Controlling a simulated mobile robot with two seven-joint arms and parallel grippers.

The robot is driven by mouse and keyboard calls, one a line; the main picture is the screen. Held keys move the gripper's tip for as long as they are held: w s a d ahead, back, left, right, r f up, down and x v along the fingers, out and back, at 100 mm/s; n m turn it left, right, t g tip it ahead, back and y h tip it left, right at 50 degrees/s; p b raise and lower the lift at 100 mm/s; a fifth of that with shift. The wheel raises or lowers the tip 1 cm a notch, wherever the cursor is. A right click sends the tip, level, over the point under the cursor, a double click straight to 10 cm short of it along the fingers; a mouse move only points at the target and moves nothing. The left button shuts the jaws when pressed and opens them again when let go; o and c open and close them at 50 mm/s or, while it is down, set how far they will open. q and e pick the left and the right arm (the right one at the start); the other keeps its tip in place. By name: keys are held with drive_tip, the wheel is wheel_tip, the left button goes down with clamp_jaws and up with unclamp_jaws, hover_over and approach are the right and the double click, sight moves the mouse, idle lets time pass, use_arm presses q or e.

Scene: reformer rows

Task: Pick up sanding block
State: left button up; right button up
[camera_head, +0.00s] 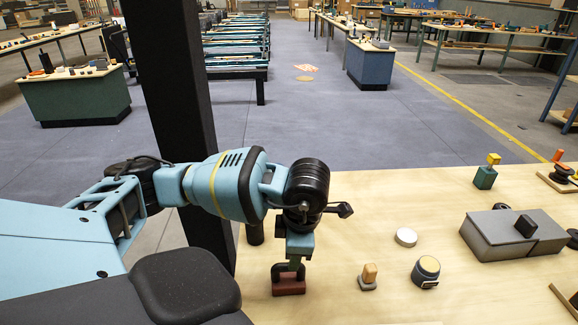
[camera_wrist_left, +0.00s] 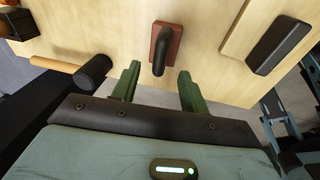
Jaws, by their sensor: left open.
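The sanding block (camera_head: 288,287) is a small reddish-brown block with a dark arched handle, resting on the pale wooden table (camera_head: 340,215) near its left part. In the left wrist view the sanding block (camera_wrist_left: 176,38) lies just ahead of the fingers, its black handle pointing toward the gap between them. My left gripper (camera_head: 296,262) is just above the block and partly overlaps it in the head view. Its green fingers stand apart in the wrist view (camera_wrist_left: 158,76), with nothing gripped. My right gripper is not in view.
A white disc (camera_head: 406,237), a small wood-topped piece (camera_head: 368,275) and a round dark jar (camera_head: 426,272) stand to the right. A grey case (camera_head: 500,240) is farther right. A black post (camera_head: 180,100) rises beyond the left table edge.

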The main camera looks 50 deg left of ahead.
sight(288, 275)
use_arm(q)
drive_tip(key=shift+s+a+f, duration=0.1)
drive_tip(key=shift+a+f, duration=0.2)
drive_tip(key=shift+f, duration=0.95)
drive_tip(key=shift+a+f, duration=0.25)
drive_tip(key=shift+f, duration=1.05)
drive_tip(key=shift+s+a+f, duration=0.1)
drive_tip(key=shift+a+f, duration=0.2)
drive_tip(key=shift+f, duration=0.95)
clamp_jaws()
